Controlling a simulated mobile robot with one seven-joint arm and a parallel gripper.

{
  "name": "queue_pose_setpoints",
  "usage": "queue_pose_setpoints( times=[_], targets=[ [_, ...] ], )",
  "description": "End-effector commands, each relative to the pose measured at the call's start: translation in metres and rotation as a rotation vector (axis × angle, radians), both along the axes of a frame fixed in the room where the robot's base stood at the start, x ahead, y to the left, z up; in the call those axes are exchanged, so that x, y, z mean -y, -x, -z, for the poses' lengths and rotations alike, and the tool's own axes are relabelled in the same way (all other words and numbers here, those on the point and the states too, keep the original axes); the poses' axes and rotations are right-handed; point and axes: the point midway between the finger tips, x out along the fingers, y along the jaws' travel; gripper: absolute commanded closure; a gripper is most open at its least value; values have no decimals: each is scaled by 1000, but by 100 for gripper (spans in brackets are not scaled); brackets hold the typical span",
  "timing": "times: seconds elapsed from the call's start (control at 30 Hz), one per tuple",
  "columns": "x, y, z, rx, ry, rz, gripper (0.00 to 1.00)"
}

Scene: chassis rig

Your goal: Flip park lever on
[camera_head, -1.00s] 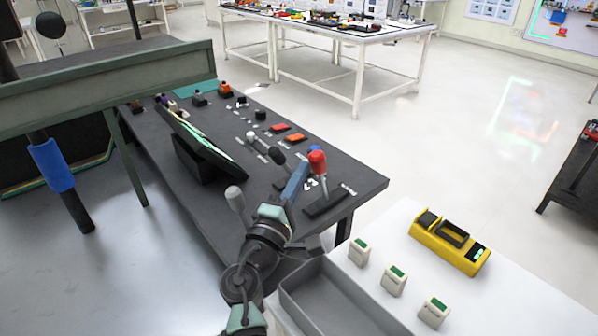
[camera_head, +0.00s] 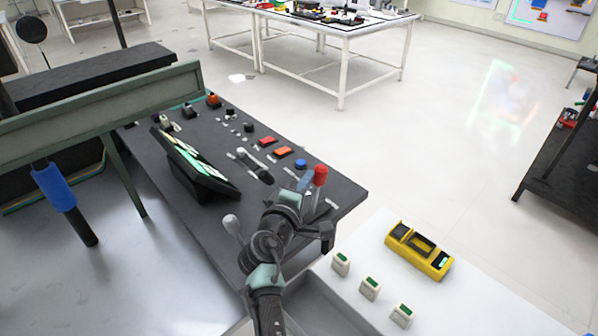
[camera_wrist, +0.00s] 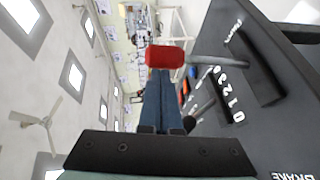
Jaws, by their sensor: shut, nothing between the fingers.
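The red-knobbed lever (camera_head: 320,174) rises from a slot near the right end of the dark console (camera_head: 345,192). Its red knob (camera_wrist: 165,56) and grey shaft show close up in the wrist view. The label by its base is too oblique to read surely, so I cannot tell if it is the park lever. My gripper (camera_head: 306,176) is just left of the knob, its blue fingers shut and empty. In the wrist view my fingertips (camera_wrist: 160,74) lie right at the knob's lower edge; whether they touch is unclear. My arm hides part of the console's front.
A black-knobbed lever (camera_head: 266,177) and a grey-knobbed lever (camera_head: 231,223) stand nearby to the left. A blue button (camera_head: 300,163) sits behind. A tilted display (camera_head: 205,168) stands further left. A yellow device (camera_head: 420,250) lies on the white table at right. Lettering "BRAKE" shows on the console.

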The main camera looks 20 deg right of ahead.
Motion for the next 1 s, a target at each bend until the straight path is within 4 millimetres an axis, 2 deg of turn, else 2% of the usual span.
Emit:
queue_pose_setpoints(
  times=[0.33,1.0],
  targets=[
    [16,-6,0,-9,-23,1,100],
    [20,-6,-2,-9,-22,6,100]
  ],
)
